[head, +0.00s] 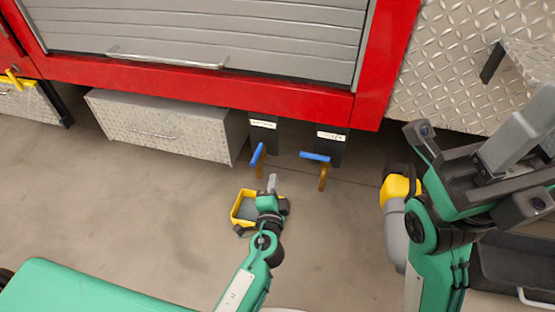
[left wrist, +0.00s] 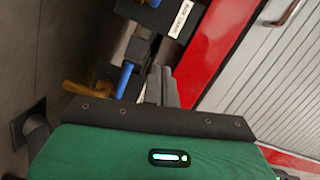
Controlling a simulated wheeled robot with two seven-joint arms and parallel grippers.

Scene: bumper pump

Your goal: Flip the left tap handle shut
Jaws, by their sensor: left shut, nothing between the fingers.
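The left tap handle (head: 257,155) is a blue lever under the red cabinet. It slants toward me, above a brass spout. My left gripper (head: 272,182) is shut and empty, just below and right of that handle. I cannot tell whether they touch. In the left wrist view, the shut fingers (left wrist: 160,87) lie beside a blue lever (left wrist: 123,80) with a brass spout; I cannot tell which tap this is. The right tap handle (head: 314,157) is blue and lies crosswise above its spout. My right gripper (head: 480,170) is far right; its jaw state is unclear.
A metal drawer box (head: 165,125) is left of the taps. The red cabinet edge (head: 210,91) overhangs them. Floor between the taps and my right arm is mostly clear.

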